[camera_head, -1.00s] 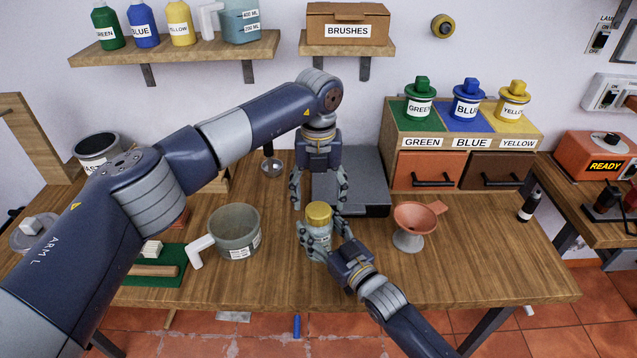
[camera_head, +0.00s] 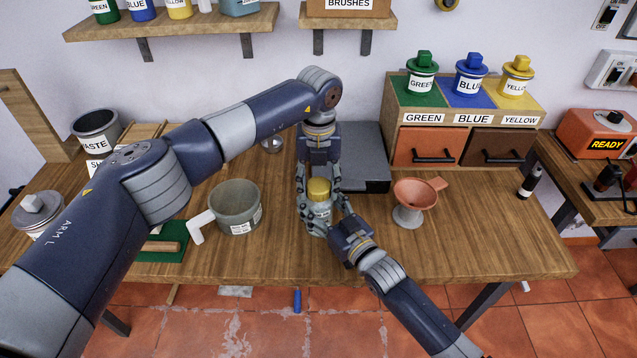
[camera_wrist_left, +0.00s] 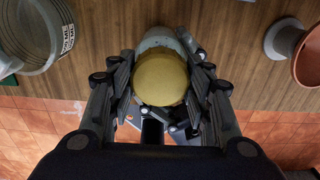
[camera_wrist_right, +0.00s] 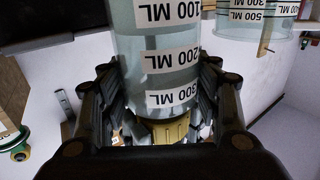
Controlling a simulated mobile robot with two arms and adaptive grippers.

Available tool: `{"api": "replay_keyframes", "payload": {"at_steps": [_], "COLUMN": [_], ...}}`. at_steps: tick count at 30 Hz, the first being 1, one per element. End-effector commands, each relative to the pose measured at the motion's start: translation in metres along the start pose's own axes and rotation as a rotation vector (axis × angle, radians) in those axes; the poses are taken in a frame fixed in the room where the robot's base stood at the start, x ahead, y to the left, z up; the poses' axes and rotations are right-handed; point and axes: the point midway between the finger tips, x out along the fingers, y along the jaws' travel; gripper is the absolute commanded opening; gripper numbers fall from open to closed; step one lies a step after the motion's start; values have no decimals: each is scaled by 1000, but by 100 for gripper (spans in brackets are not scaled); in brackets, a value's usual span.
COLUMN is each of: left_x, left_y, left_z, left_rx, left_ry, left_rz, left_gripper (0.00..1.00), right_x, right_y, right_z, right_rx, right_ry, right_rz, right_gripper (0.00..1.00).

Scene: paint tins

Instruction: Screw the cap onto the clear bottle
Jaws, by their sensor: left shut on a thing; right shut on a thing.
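The clear bottle (camera_head: 318,215) stands upright near the front middle of the workbench, with measure labels that show in the right wrist view (camera_wrist_right: 155,60). The yellow cap (camera_head: 318,188) sits at the bottle's top; whether it is threaded tight I cannot tell. My left gripper (camera_head: 319,192) comes down from behind and above, its fingers shut on either side of the cap, which also shows in the left wrist view (camera_wrist_left: 160,80). My right gripper (camera_head: 322,222) reaches in from the front right and is shut around the bottle's body. The bottle's lower part is partly hidden by the right fingers.
A grey measuring jug (camera_head: 236,205) stands left of the bottle, and an orange funnel on a stand (camera_head: 410,205) to the right. A dark grey flat device (camera_head: 365,160) lies behind. A cabinet with paint tins (camera_head: 465,115) stands back right.

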Motion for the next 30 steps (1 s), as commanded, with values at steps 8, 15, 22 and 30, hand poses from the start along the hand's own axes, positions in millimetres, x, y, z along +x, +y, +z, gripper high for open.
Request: {"api": "replay_keyframes", "payload": {"at_steps": [8, 15, 22, 30], "left_x": [0, 0, 1, 1], "left_y": [0, 1, 0, 0], "left_z": [0, 0, 0, 0], "left_rx": [280, 704, 739, 737], "left_ry": [0, 1, 1, 1], "left_rz": [1, 1, 0, 0], "left_gripper": [17, 17, 55, 69], "right_x": [0, 0, 0, 0], "right_y": [0, 0, 0, 0], "right_z": [0, 0, 0, 0], "right_rx": [0, 0, 0, 0], "right_ry": [1, 1, 1, 1], "right_rz": [0, 0, 0, 0], "right_gripper": [0, 0, 0, 0]}}
